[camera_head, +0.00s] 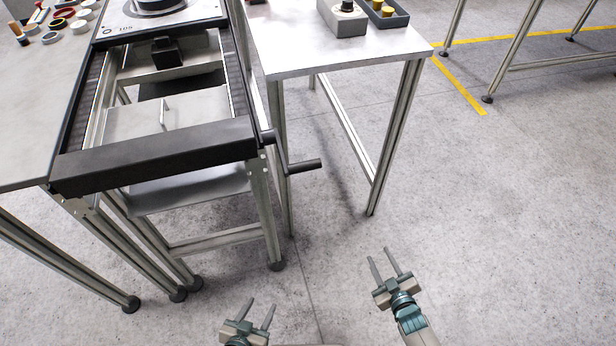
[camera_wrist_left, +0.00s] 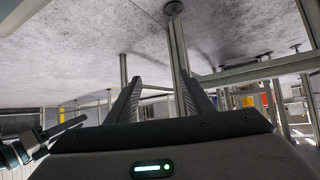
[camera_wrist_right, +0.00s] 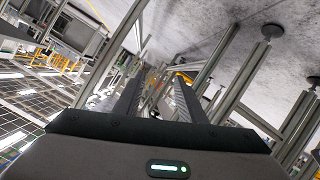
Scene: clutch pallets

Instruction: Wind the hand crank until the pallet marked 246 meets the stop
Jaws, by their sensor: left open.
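The hand crank (camera_head: 305,166) is on the right side of the conveyor frame (camera_head: 155,155), its dark handle pointing right. A pallet (camera_head: 150,22) with a dark round part on it sits at the far end of the conveyor; its printed marking is too small to read surely. I cannot identify the stop with certainty. My left gripper (camera_head: 261,304) is open and empty, low in front of the conveyor. My right gripper (camera_head: 378,254) is open and empty, right of it and nearer the crank's side. Both are well apart from the crank.
A table (camera_head: 345,55) stands right of the conveyor, with a grey box (camera_head: 343,18) and a dark tray (camera_head: 388,18). A worktop (camera_head: 30,130) with several rings lies on the left. Metal legs stand below both. The floor (camera_head: 480,220) at the front right is clear.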

